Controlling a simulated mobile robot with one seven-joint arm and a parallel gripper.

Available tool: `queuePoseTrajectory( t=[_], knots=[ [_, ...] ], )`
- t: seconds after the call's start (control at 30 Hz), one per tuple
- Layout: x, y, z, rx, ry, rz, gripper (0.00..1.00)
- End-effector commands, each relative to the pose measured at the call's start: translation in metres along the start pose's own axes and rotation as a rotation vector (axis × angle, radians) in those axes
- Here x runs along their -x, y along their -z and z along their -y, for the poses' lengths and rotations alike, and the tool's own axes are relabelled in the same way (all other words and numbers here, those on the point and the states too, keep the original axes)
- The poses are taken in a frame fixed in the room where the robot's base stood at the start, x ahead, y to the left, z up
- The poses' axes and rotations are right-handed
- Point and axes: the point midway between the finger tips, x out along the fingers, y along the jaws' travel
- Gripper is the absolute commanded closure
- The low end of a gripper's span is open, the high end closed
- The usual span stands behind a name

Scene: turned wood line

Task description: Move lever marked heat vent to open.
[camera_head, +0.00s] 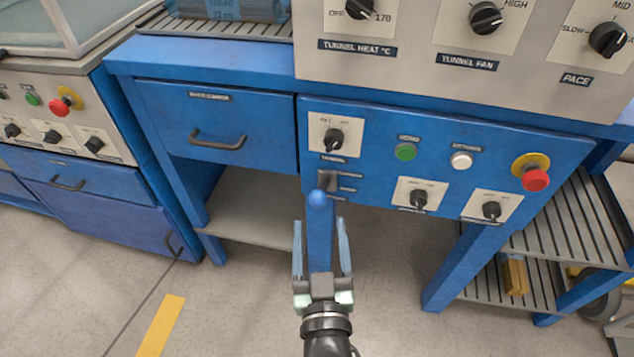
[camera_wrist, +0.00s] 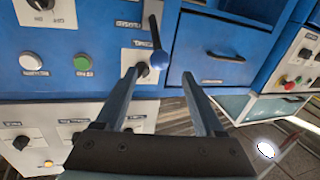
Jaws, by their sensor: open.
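A lever with a blue ball knob (camera_head: 317,198) sits on the blue front panel, below a rotary switch. Its dark slot plate (camera_head: 328,181) has small labels beside it, too small to read. The knob hangs at the lower end of the lever. In the wrist view the knob (camera_wrist: 158,59) shows on its dark shaft (camera_wrist: 154,30), just beyond the fingertips and centred between them. My gripper (camera_head: 320,228) is open and empty, below the knob in the head view. It also shows in the wrist view (camera_wrist: 159,76). I see no contact with the knob.
The panel holds a rotary switch (camera_head: 334,137), a green button (camera_head: 405,152), a white button (camera_head: 461,160) and a red emergency stop (camera_head: 536,180). A drawer with a dark handle (camera_head: 217,140) is left of the lever. A blue table leg stands at the right.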

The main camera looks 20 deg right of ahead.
Motion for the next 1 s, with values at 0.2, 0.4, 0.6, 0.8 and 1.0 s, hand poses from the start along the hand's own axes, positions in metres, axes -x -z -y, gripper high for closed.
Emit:
queuePoseTrajectory(
  t=[0.2,0.4,0.6,0.8,1.0],
  knots=[
    [-0.040,0.000,0.000,-0.001,0.000,-0.004,0.29],
    [-0.073,0.000,0.000,-0.001,0.000,-0.003,0.29],
    [-0.096,0.000,0.000,-0.001,0.000,-0.002,0.29],
    [-0.105,0.000,0.000,-0.001,0.000,-0.001,0.29],
    [-0.106,0.001,0.000,-0.001,0.000,0.000,0.29]
  ],
)
